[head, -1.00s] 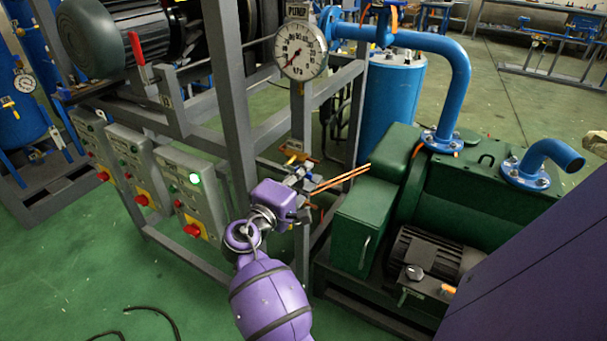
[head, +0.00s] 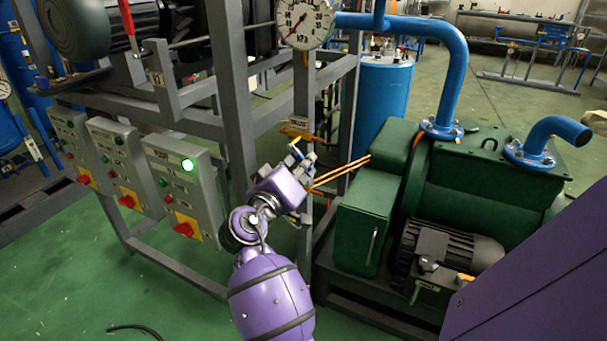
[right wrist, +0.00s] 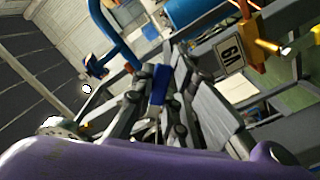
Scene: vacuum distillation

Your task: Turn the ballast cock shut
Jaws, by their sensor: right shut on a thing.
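The ballast cock (head: 295,133) is a small brass-coloured fitting on the frame post, under a small tag, in the head view. In the right wrist view, brass-coloured pipework (right wrist: 256,45) shows at upper right. My right gripper (head: 298,156) is just below the fitting, on my purple arm. In the right wrist view, my right gripper's fingers (right wrist: 160,88) are shut around a narrow blue piece (right wrist: 158,84), which looks like the cock's handle. The fingers hide part of it, and its exact angle is hard to tell. My left gripper is not in view.
A pressure gauge (head: 304,20) is above the cock. Grey control boxes (head: 180,180) hang on the left, one with a lit green lamp. A green pump (head: 465,185) with orange lines is close on the right. Grey frame posts (head: 232,90) stand around the arm.

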